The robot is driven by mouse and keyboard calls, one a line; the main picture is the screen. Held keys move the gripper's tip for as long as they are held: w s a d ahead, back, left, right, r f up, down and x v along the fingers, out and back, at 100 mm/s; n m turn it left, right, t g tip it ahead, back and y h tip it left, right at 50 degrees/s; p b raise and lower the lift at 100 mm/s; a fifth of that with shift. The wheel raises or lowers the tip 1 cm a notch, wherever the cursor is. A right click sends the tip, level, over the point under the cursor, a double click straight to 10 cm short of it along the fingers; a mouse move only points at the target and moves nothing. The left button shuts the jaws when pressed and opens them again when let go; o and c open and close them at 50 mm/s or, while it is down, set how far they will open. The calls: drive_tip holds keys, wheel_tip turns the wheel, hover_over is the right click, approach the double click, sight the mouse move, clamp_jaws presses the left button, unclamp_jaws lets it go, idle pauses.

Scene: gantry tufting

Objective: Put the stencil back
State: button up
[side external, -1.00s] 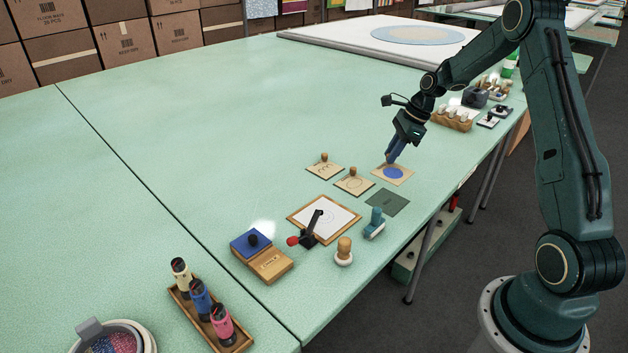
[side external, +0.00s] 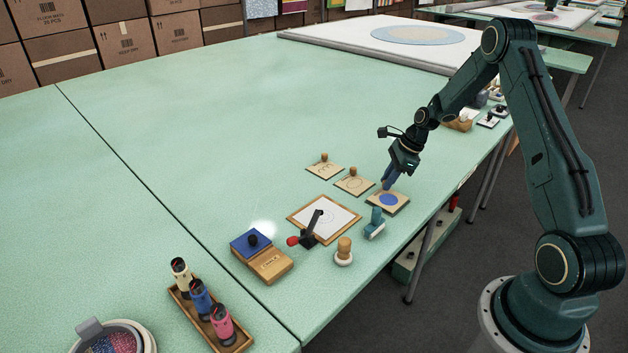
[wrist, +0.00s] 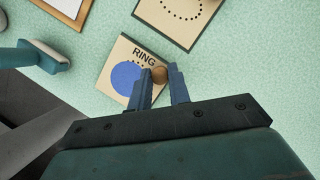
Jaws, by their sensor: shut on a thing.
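The stencil (side external: 401,203) is a square tan plate with a blue disc. In the wrist view the stencil (wrist: 109,75) reads "RING" and has a round wooden knob. My gripper (side external: 387,186) is shut on this knob, and its blue fingers (wrist: 160,71) stand on either side of it. The stencil is level at the right front of the table, over the spot of a dark grey-green patch, which is now hidden under it. I cannot tell whether the stencil touches the table.
Two other knobbed tan plates, one with a dotted ring (side external: 352,187) and one with a zigzag (side external: 316,172), lie to the left. A framed white sheet (side external: 335,216) and a wooden stamp (side external: 344,252) are nearby. The table's right edge is close.

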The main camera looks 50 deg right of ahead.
drive_tip(key=shift+f, duration=0.3)
drive_tip(key=shift+f, duration=0.15)
drive_tip(key=o, duration=0.9)
drive_tip(key=shift+c, duration=0.2)
drive_tip(key=v, duration=1.2)
drive_tip(key=shift+a+r, duration=0.1)
drive_tip(key=shift+r, duration=0.15)
